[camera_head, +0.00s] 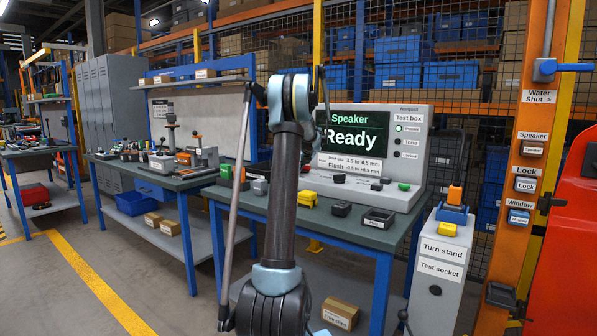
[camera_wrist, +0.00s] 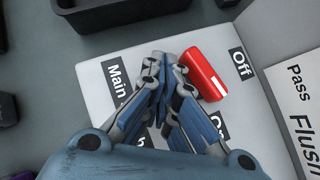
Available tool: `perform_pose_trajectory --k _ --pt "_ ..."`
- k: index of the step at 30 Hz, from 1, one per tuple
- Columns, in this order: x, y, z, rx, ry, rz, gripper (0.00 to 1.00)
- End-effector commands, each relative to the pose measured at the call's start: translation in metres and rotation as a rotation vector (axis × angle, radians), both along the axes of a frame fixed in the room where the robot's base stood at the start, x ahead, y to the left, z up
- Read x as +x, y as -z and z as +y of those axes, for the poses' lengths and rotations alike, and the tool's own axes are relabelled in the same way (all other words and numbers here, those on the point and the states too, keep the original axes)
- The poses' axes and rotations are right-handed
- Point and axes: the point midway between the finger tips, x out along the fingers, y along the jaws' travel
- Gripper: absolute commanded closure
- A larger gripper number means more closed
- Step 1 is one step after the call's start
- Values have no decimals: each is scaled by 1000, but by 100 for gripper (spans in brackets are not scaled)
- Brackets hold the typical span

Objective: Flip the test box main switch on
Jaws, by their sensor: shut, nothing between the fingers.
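The main switch (camera_wrist: 204,76) is a red rocker with a white mark, on the light grey base of the test box (camera_wrist: 100,75). An "Off" label lies at its upper right; an "On" label, partly hidden by a finger, lies below. A "Main" label is at the left, its rest covered. My gripper (camera_wrist: 165,62) is shut and empty, fingertips just left of the red rocker; I cannot tell whether they touch it. In the head view the test box (camera_head: 408,150) stands on the bench with its screen reading "Speaker Ready"; my arm hides the switch and gripper there.
The green-topped bench (camera_head: 395,218) bears a yellow block (camera_head: 308,198) and small dark trays. A grey stand (camera_head: 438,265) labelled "Turn stand" and "Test socket" is at the right. An orange post (camera_head: 528,150) carries labelled buttons.

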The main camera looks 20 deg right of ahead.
Motion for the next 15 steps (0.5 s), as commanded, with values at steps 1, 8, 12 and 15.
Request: perform_pose_trajectory --k 1,8,12,15 --pt "2 0 1 0 0 0 100" --pt "9 0 3 0 1 1 100" --pt "12 0 4 0 1 1 100" --pt "14 0 4 0 1 1 100"
